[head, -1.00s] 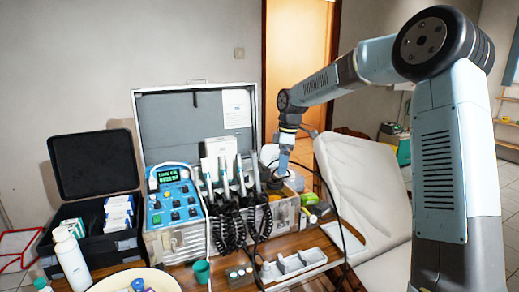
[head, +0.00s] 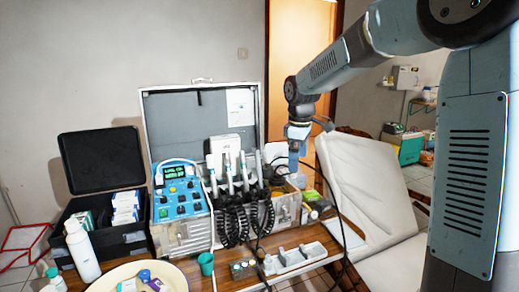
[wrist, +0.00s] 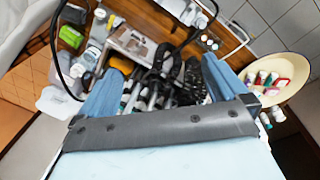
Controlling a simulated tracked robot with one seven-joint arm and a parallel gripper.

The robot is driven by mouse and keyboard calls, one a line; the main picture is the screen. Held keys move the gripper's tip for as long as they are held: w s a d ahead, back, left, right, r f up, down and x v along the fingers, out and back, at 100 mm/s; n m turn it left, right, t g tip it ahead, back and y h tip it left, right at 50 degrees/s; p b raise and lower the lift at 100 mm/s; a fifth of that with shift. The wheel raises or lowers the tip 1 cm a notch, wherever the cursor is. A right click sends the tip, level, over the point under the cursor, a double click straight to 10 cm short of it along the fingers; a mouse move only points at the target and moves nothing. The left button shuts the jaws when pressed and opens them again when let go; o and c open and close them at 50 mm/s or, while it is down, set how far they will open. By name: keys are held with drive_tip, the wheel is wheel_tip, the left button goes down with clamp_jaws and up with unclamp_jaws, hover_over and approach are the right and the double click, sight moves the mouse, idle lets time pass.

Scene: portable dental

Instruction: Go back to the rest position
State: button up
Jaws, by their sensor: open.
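My gripper (head: 294,168) hangs pointing down from my bent arm, over the right end of the open dental case (head: 186,238). In the wrist view, my gripper (wrist: 162,85) shows two blue fingers spread wide apart, with nothing held between them. Between and beyond the fingers lie the row of dental handpieces (wrist: 150,95) and their black coiled hoses. In the head view, the handpieces (head: 236,180) stand in their holder left of my gripper. The gap between my fingertips and the case is hard to judge.
A control unit (head: 177,190) with a green display sits in the case. A black box (head: 125,240), a white bottle (head: 82,250), a round cream bowl (head: 172,272) and a green cup (head: 206,264) stand left and in front. A white chair (head: 365,190) is at right.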

drive_tip(key=s+d+r+m+t, duration=0.1)
drive_tip(key=s+d+m, duration=0.3)
drive_tip(key=s, duration=0.6)
drive_tip(key=s+d+r+m+t, duration=0.2)
drive_tip(key=s+d+m, duration=0.1)
drive_tip(key=s, duration=0.8)
drive_tip(key=s+d+r+m+t, duration=0.1)
drive_tip(key=s+d+m, duration=0.3)
drive_tip(key=s, duration=0.7)
drive_tip(key=shift+d+r+m, duration=0.2)
drive_tip(key=shift+d+m, duration=0.15)
drive_tip(key=shift+m, duration=0.75)
